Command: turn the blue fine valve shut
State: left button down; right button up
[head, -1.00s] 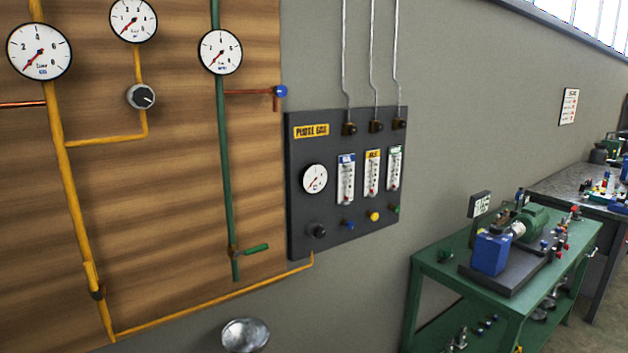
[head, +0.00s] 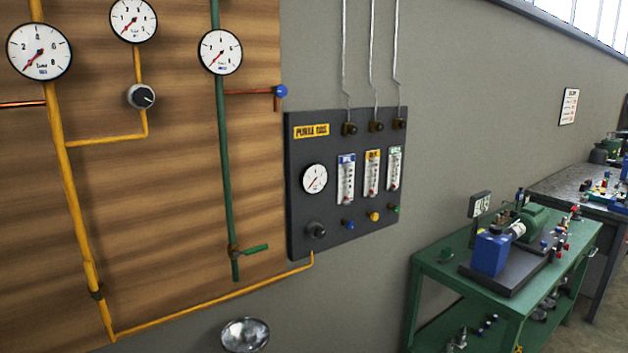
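A small blue valve knob (head: 348,224) sits on the dark purge gas panel (head: 299,225), below the flow tube with the blue label (head: 346,180). It is the left one of three small coloured knobs in a row. It is too small to tell how far it is turned. Another blue knob (head: 281,91) is on the end of the copper pipe above the panel's left edge. Neither of my grippers is in view.
A yellow knob (head: 374,216) and a green knob (head: 394,209) sit right of the blue one. A black knob (head: 316,230) is to its left. A green cart (head: 448,272) with a pump stands at the lower right. A round metal bowl (head: 245,335) is below.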

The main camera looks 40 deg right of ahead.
aim_at(349, 225)
jog(key=z, duration=1.35)
